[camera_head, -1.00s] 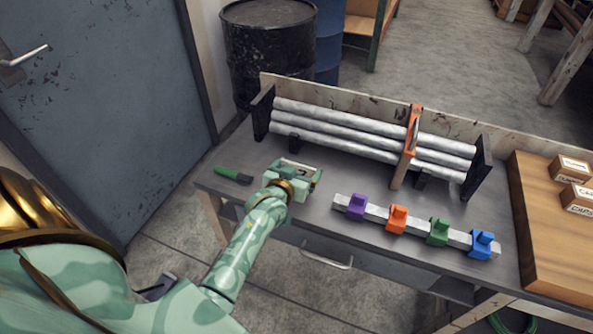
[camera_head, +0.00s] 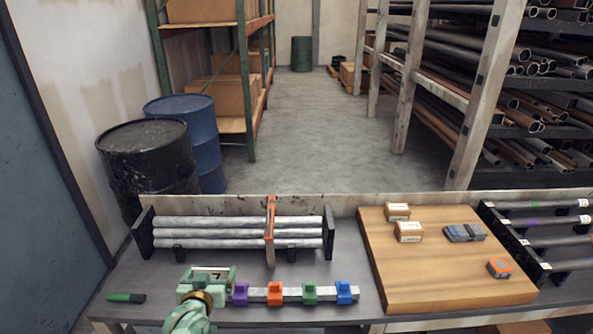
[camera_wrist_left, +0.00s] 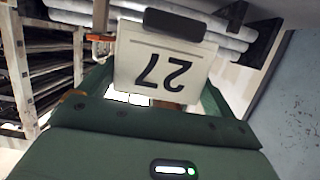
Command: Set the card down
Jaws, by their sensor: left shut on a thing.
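The card (camera_wrist_left: 160,62) is a pale plate with a dark "27", upside down in the left wrist view. My left gripper (camera_head: 208,275) is shut on it; the card's pale edge shows between the jaws in the head view. The gripper is over the grey bench, in front of the left part of the pipe rack. It is between the green-handled tool and the purple clamp. I cannot tell whether the card touches the bench. My right gripper is not in view.
A rack of pipes (camera_head: 200,233) with an orange clamp stands behind. Purple (camera_head: 240,293), orange (camera_head: 275,293), green (camera_head: 309,292) and blue (camera_head: 344,292) clamps sit on a bar to the right. A green-handled tool (camera_head: 125,297) lies left. A wooden board (camera_head: 440,275) holds small boxes.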

